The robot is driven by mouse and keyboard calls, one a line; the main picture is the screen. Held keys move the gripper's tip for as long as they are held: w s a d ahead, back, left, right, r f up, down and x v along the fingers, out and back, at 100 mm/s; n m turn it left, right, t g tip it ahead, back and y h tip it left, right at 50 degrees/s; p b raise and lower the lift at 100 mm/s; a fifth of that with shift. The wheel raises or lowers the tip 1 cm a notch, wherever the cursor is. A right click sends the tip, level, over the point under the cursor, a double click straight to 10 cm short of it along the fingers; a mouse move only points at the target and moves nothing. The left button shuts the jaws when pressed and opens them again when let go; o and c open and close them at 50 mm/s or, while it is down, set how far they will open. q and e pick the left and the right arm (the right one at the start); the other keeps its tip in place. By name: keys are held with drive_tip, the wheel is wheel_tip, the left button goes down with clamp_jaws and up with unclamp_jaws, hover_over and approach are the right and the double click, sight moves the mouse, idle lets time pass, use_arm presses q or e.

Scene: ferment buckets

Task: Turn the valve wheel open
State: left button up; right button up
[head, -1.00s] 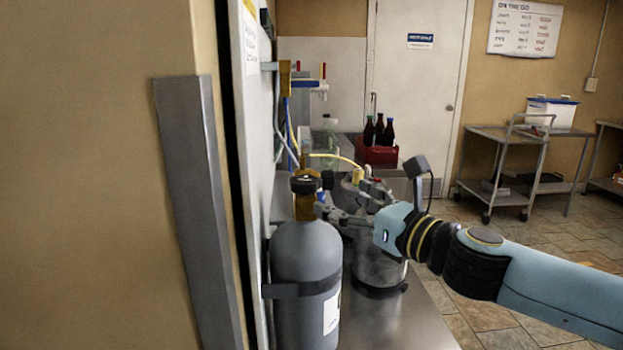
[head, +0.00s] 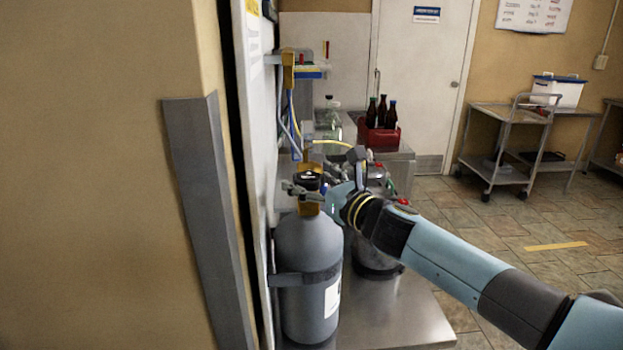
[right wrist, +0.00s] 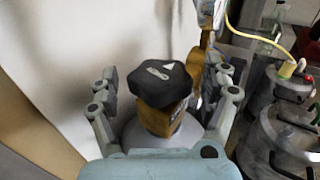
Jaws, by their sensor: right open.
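The valve wheel (right wrist: 159,81) is a black lobed knob with a pale mark on top. It sits on a brass-coloured valve body (right wrist: 166,119) above a grey gas cylinder (head: 308,255). In the head view the wheel (head: 307,180) is partly covered by my right gripper (head: 312,190). My right gripper is open, and in the right wrist view its fingers (right wrist: 162,95) stand on either side of the wheel. A gap shows on the left side; whether the right finger touches cannot be told. My left gripper is not in view.
A metal keg (head: 378,240) stands right of the cylinder on the steel bench (head: 425,318). A yellow hose (head: 330,143) runs behind. A white wall panel (head: 258,150) is close on the left. A red crate (head: 377,136) of bottles sits farther back.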

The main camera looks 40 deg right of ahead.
sight(320, 184)
drive_tip(key=c, duration=1.2)
drive_tip(key=shift+d+r+n+y, duration=0.1)
drive_tip(key=shift+n+y, duration=0.3)
drive_tip(key=shift+y, duration=0.2)
drive_tip(key=shift+n+y, duration=0.4)
drive_tip(key=shift+y, duration=0.3)
drive_tip(key=shift+n+g+y, duration=0.3)
drive_tip(key=shift+n+y, duration=0.2)
drive_tip(key=shift+y, duration=0.2)
drive_tip(key=o, duration=1.2)
drive_tip(key=shift+s+d, duration=0.1)
drive_tip(key=shift+s, duration=0.2)
drive_tip(key=shift+v, duration=3.45)
